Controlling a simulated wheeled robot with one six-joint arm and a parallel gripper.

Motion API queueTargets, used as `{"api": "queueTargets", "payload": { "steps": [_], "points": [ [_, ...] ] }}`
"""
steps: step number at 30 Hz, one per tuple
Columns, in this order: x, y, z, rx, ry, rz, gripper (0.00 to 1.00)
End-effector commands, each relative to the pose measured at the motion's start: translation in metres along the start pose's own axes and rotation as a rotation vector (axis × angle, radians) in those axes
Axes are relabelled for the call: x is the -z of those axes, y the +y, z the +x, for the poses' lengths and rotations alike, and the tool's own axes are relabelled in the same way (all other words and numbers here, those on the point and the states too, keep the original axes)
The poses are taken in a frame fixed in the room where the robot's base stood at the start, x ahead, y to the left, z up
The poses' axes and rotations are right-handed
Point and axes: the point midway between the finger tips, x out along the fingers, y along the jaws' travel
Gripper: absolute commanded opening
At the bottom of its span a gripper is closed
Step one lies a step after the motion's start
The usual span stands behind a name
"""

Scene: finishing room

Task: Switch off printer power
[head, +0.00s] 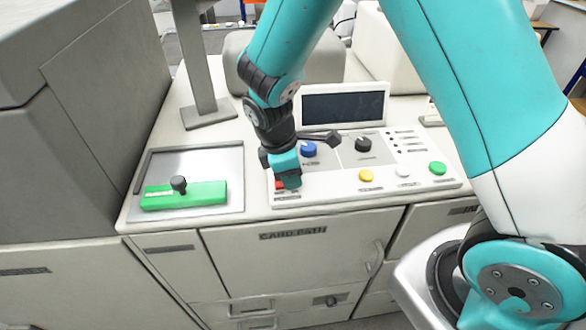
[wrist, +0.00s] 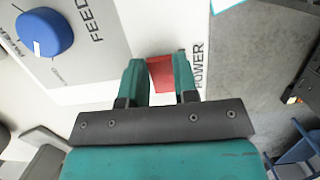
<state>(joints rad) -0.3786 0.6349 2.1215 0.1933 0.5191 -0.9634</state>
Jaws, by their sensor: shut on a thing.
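The red power switch (wrist: 161,73) sits on the white panel beside the label POWER in the wrist view. My gripper (wrist: 160,80) has its two teal fingers on either side of the switch and is shut on it. In the head view my gripper (head: 287,180) points down at the front left of the printer's control panel (head: 330,187). Only a small red part of the switch (head: 279,185) shows there, the rest being hidden by the fingers.
A blue knob (head: 309,149) marked FEED and a black knob (head: 363,144) are behind. Yellow (head: 366,175), white (head: 403,171) and green (head: 437,168) buttons lie to the right. A dark screen (head: 343,107) stands at the back; a green bar (head: 207,194) lies left.

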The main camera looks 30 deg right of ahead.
Motion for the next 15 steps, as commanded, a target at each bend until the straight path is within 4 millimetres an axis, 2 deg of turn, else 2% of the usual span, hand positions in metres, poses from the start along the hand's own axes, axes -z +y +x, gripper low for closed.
{"api": "queueTargets", "payload": {
  "steps": [10, 11, 14, 15],
  "points": [
    [0.0010, 0.0002, -0.0010, -0.001, -0.042, 0.001, 0.04],
    [0.0010, 0.0002, -0.0010, -0.001, -0.042, 0.001, 0.30],
    [0.0010, 0.0002, -0.0010, -0.001, -0.041, 0.001, 0.53],
    [0.0010, 0.0002, -0.0010, -0.001, -0.041, 0.001, 0.53]
  ]
}}
